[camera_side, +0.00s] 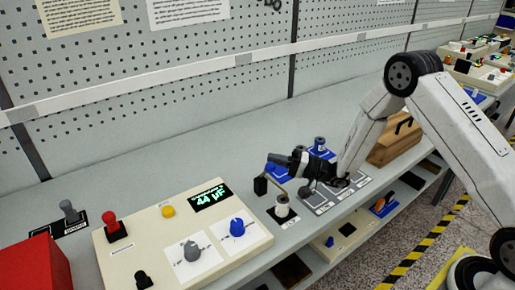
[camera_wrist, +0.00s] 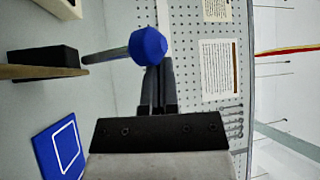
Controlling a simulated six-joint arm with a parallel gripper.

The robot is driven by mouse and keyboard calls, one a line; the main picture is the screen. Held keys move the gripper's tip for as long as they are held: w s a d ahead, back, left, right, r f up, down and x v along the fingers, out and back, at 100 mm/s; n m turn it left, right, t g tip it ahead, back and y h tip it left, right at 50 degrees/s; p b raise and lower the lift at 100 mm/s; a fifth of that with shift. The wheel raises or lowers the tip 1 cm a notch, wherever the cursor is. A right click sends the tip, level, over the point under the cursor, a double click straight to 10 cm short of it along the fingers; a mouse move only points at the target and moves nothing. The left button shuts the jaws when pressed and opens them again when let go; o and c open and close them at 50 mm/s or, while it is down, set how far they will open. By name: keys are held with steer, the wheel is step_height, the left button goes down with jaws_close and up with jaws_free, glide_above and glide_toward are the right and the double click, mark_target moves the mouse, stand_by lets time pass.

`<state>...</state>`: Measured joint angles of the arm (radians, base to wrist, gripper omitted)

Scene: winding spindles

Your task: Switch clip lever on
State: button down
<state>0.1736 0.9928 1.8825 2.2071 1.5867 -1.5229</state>
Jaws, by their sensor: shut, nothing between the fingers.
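No label that I can read marks the clip lever. In the side view a red-knobbed lever (camera_side: 110,220) stands upright on the beige control panel, and a grey-knobbed lever (camera_side: 68,211) stands on a black plate left of it. A small black lever (camera_side: 143,279) is at the panel's front edge. My gripper (camera_side: 273,168) is right of the panel, over the bench, shut and empty. In the wrist view its dark fingers (camera_wrist: 157,92) lie close behind a blue-knobbed handle (camera_wrist: 148,46), partly covered by the knob; I cannot tell whether they touch. The handle's rod leads to a black block (camera_wrist: 45,57).
A white spool (camera_side: 282,205) stands on a black base below my gripper. The panel has a display (camera_side: 211,196), a yellow button (camera_side: 168,211), a grey knob (camera_side: 192,251) and a blue knob (camera_side: 237,228). A red box (camera_side: 32,272) is at left; a wooden box (camera_side: 394,143) is at right.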

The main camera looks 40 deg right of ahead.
steer(key=shift+s+f, duration=0.2)
steer(key=shift+s, duration=0.15)
steer(key=shift+d, duration=0.1)
stand_by(0.5)
step_height(320, 180, up, 3)
steer(key=w+d, duration=0.2)
steer(key=w, duration=0.1)
steer(key=s+d+f, duration=0.5)
steer(key=d, duration=0.1)
steer(key=shift+s+d+f, duration=0.3)
steer(key=shift+s, duration=0.1)
